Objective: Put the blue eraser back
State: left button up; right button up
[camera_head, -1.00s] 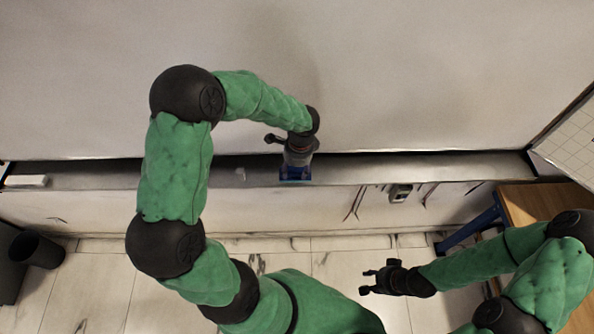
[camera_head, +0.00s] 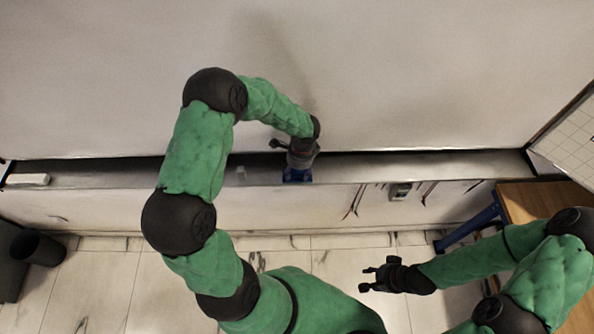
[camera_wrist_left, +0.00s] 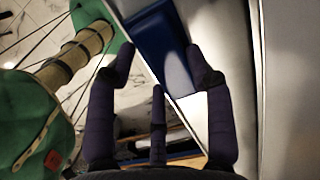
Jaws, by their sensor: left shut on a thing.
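The blue eraser (camera_head: 294,176) is at the grey ledge (camera_head: 400,167) below the white board, under my left gripper (camera_head: 299,165). In the left wrist view the eraser (camera_wrist_left: 152,36) lies between the fingertips of my left gripper (camera_wrist_left: 160,58), which is shut on it. The gripper hides part of the eraser in the head view, and I cannot tell whether the eraser touches the ledge. My right gripper (camera_head: 373,277) is open and empty, low over the floor at the right.
A white block (camera_head: 28,180) lies at the ledge's left end. A small pale piece (camera_head: 241,173) sits left of my left gripper. A wall socket (camera_head: 400,191) is below the ledge. A dark bin (camera_head: 38,250) stands left, a wooden table (camera_head: 528,205) right. The ledge right of the gripper is clear.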

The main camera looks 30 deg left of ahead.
aim_at(301, 174)
pick_arm(q)
jog(key=o, duration=1)
jog(key=shift+f, duration=0.1)
jog(key=shift+r, duration=0.25)
notch_tip(301, 174, up, 11)
jog(key=d, duration=0.1)
jog(key=s+d+f+n+h, duration=0.2)
jog(key=s+d+f+n, duration=0.1)
jog(key=d+f, duration=0.4)
jog(key=s+d+f+n+h, duration=0.25)
jog(key=d+f, duration=0.25)
jog(key=f, duration=0.3)
jog(key=s+d+f+n+t, duration=0.1)
jog(key=s+d+f+n, duration=0.3)
jog(key=s+f+n, duration=0.4)
jog(key=shift+s+d+f+n+b, duration=0.25)
jog(key=shift+s+n+b, duration=0.15)
jog(key=shift+s, duration=0.85)
jog(key=shift+h, duration=0.25)
